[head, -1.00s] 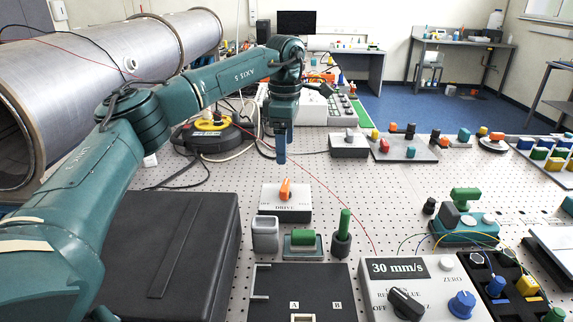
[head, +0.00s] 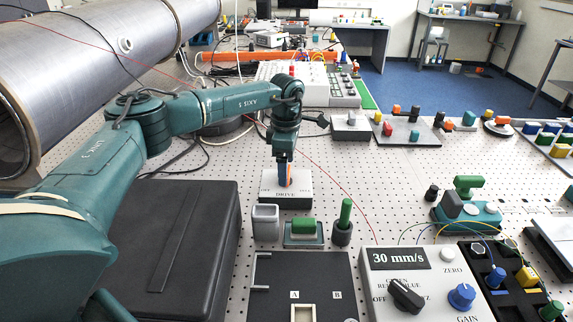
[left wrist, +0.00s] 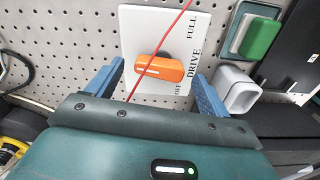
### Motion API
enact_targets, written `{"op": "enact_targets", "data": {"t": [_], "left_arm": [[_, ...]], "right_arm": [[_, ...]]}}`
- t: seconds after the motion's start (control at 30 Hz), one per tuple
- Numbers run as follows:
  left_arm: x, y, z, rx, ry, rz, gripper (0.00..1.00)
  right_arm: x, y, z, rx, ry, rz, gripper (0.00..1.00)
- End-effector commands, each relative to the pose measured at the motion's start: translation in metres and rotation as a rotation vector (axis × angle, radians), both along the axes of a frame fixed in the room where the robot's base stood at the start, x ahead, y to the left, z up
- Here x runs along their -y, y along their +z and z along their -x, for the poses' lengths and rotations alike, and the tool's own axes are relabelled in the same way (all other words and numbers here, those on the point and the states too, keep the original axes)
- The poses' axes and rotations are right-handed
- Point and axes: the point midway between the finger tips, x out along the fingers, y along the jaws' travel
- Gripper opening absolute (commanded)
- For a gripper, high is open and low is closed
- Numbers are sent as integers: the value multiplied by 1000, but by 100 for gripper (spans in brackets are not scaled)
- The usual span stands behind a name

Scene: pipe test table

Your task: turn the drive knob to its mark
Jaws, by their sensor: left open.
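The drive knob is an orange bar with a white line, on a box with a white top face; it shows in the left wrist view (left wrist: 160,68) and, partly hidden, in the head view (head: 289,178). The drive box (head: 299,188) is lettered DRIVE, with OFF and FULL on its face in the left wrist view. My left gripper (head: 284,178) points down at the knob. In the left wrist view its two blue fingers (left wrist: 158,84) are apart, one on each side of the knob, with visible gaps. Whether the fingertips reach the knob's height is unclear. My right gripper is not visible.
A grey holder (head: 265,222), a green block (head: 303,227) and a green peg (head: 345,213) stand just in front of the drive box. A red wire (left wrist: 160,50) crosses over the knob in the left wrist view. A black case (head: 170,240) lies left.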

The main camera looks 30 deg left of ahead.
Motion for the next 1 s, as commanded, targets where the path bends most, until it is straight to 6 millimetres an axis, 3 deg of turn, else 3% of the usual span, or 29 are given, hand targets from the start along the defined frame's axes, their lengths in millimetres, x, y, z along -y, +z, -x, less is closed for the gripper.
{"op": "enact_targets", "data": {"t": [0.13, 0.43, 1.0], "left_arm": [[0, -11, 0, -1, -1, -1, 80], [0, -14, 0, 1, -1, 0, 80], [0, -13, 0, 0, -1, 0, 35]], "right_arm": [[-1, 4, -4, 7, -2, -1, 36], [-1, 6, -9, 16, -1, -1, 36], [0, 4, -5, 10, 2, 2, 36]]}}
